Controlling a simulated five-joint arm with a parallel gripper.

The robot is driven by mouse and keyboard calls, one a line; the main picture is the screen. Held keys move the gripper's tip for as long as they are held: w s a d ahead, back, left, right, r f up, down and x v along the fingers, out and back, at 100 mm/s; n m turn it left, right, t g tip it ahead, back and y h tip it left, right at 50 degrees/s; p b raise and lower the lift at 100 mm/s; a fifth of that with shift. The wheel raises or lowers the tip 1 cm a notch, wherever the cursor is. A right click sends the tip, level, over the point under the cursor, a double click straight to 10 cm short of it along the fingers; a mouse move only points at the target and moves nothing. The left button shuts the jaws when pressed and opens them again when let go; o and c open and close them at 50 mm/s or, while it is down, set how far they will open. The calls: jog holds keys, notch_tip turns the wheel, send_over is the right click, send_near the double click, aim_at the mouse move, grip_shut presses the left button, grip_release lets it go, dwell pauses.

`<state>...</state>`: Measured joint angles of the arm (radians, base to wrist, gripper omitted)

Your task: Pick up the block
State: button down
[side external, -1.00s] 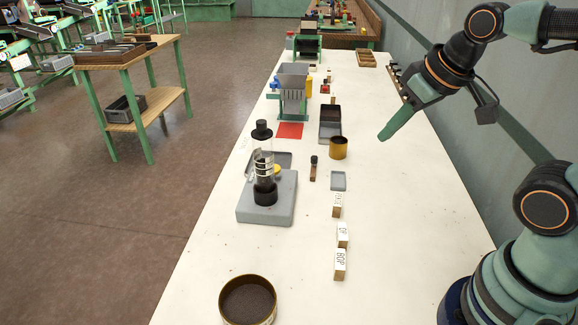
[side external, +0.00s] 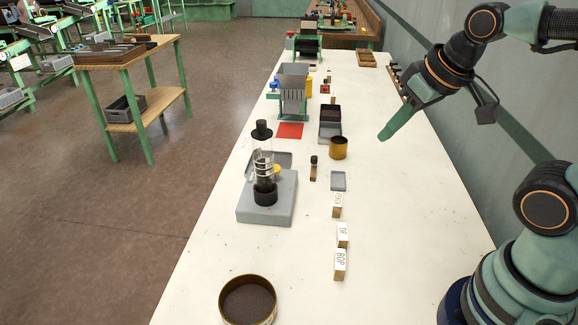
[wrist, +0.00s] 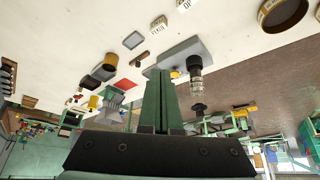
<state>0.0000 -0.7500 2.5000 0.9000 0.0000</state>
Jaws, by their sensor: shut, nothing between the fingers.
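Several small wooden blocks with white lettered faces stand in a row on the white table. The nearest reads BOP (side external: 340,264), the one behind it reads OP (side external: 342,235), and a third lettered block (side external: 337,205) is farther back. In the wrist view, the third block (wrist: 158,25) and the OP block (wrist: 184,5) show near the top edge. My gripper (side external: 383,138) is shut and empty, with its green fingers together. It hangs above the right side of the table, well apart from the blocks. The fingers (wrist: 162,75) also show in the wrist view.
A grey device with a clear cylinder (side external: 265,208) stands left of the blocks. A round sieve (side external: 247,300) is at the front. A brass cup (side external: 338,148), a small grey tray (side external: 338,181) and a vial (side external: 313,168) stand behind the blocks.

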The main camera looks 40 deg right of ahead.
jog(key=c, duration=0.6)
grip_release()
jog(key=shift+c, duration=0.2)
jog(key=n+g, duration=0.6)
jog(key=n, duration=2)
send_over(338, 198)
notch_tip(338, 198, down, 13)
notch_tip(338, 198, down, 12)
jog(key=shift+r, duration=0.2)
